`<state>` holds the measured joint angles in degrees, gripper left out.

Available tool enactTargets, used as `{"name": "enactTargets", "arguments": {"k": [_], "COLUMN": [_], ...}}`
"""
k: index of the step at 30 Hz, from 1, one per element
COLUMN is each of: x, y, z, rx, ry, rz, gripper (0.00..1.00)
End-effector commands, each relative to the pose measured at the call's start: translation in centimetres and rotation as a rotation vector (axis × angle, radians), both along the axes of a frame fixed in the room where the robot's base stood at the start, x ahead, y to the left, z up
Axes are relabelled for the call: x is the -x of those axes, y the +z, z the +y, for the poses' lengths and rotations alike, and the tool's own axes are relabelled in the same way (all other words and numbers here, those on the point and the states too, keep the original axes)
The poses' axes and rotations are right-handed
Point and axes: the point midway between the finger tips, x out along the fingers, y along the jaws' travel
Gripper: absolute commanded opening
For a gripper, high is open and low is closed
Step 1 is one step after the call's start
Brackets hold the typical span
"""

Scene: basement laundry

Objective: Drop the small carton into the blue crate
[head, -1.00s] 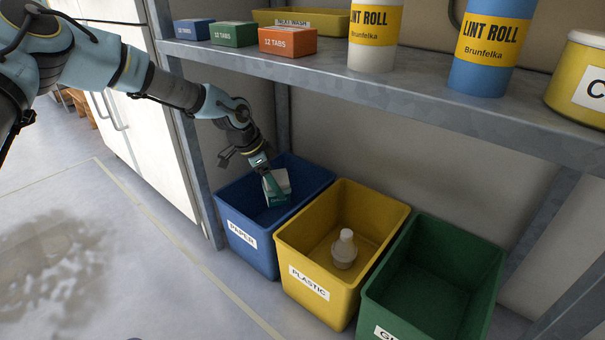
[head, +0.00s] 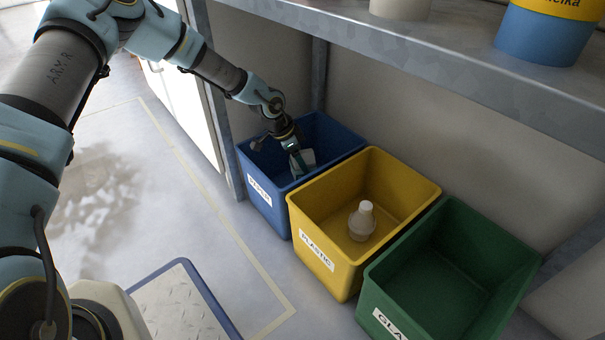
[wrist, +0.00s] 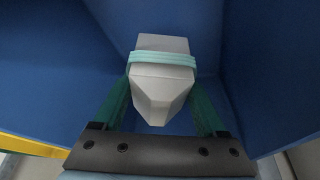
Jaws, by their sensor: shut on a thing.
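The small carton (wrist: 160,88) is pale grey-white with a light teal band and a tapered end. In the wrist view it sits between the two green fingers of my gripper (wrist: 160,108), which is shut on it. In the head view the carton (head: 308,158) shows partly, below my gripper (head: 299,163). The blue crate (head: 262,200), labelled PAPER, stands on the floor under the shelf. My gripper and the carton are inside its opening, below the rim. Blue walls surround the carton in the wrist view. I cannot tell whether the carton touches the crate's floor.
A yellow crate (head: 318,262) labelled PLASTIC, with a pale bottle (head: 362,222) in it, stands right of the blue crate. An empty green crate (head: 392,308) is further right. A grey metal shelf (head: 440,62) runs above the crates. A shelf post stands behind the blue crate.

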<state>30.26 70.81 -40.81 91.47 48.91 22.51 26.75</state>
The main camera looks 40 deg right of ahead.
Motion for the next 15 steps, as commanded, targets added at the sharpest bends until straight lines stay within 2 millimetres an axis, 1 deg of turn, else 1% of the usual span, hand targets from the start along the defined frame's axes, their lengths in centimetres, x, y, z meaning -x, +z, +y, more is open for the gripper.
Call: {"name": "enactTargets", "arguments": {"k": [1,6,8,15], "x": [0.0,0.0,0.0,0.0], "y": [-1.1,-3.9,-4.3,-4.1], "z": [0.0,0.0,0.0,0.0], "rx": [0.0,0.0,0.0,0.0], "ry": [0.0,-0.001,-0.001,-0.001], "rz": [0.001,0.0,0.0,0.0], "gripper": [0.11,0.11,0.11,0.11]}}
